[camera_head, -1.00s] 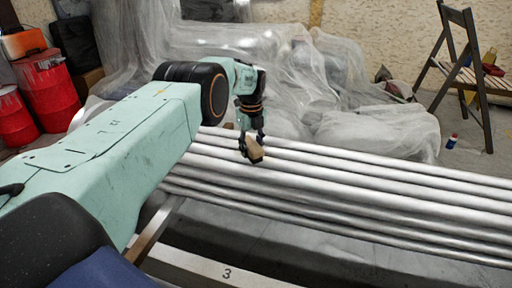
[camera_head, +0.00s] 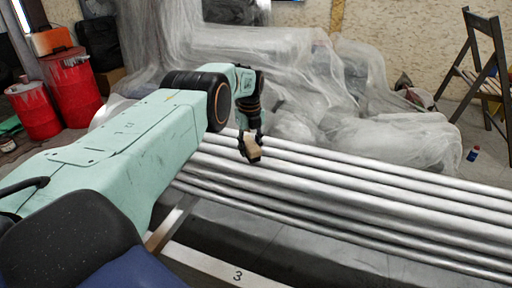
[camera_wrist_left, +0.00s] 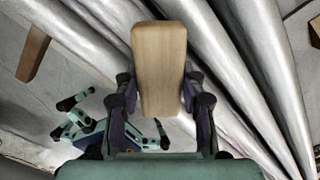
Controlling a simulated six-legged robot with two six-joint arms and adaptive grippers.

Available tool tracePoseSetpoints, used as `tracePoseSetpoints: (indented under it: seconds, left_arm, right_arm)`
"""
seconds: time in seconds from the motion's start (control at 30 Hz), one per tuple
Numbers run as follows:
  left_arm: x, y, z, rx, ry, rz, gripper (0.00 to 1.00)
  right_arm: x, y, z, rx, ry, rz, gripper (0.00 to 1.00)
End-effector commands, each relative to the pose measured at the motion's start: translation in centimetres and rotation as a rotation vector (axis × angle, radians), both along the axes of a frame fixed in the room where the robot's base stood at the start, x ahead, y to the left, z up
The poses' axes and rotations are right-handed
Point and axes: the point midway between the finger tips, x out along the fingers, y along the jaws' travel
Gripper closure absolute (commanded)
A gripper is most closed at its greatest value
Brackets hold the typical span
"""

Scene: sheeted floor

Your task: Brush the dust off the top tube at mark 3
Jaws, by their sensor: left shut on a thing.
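Several long silver tubes (camera_head: 340,180) lie side by side in a stack, running from the middle to the right edge of the head view. The number 3 mark (camera_head: 238,276) is on a pale strip on the near side, below the tubes. My left gripper (camera_head: 250,145) is over the far upper tubes, shut on a light wooden block-like brush (camera_head: 254,149). In the left wrist view the brush (camera_wrist_left: 158,65) stands between the fingers and hides part of the tubes (camera_wrist_left: 225,60). Bristles and dust are not visible. I cannot tell whether the brush touches a tube. My right gripper is not in view.
Clear plastic sheeting (camera_head: 375,100) covers bulky things behind the tubes. Red drums (camera_head: 72,85) stand at the left and a wooden folding chair (camera_head: 485,70) at the right. A small bottle (camera_head: 472,154) is on the floor near the chair.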

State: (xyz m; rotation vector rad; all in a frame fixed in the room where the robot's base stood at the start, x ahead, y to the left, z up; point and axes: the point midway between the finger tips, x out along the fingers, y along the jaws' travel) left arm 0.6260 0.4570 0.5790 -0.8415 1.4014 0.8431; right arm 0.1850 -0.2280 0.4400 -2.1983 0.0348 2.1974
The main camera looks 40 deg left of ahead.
Motion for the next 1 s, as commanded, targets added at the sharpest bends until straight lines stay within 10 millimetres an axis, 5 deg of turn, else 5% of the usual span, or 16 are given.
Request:
tracePoseSetpoints:
  seconds: [1.0]
  left_arm:
    - [1.2,-4.7,-0.1,-0.001,0.0,-0.002,0.85]
  right_arm:
    - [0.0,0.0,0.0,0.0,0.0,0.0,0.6]
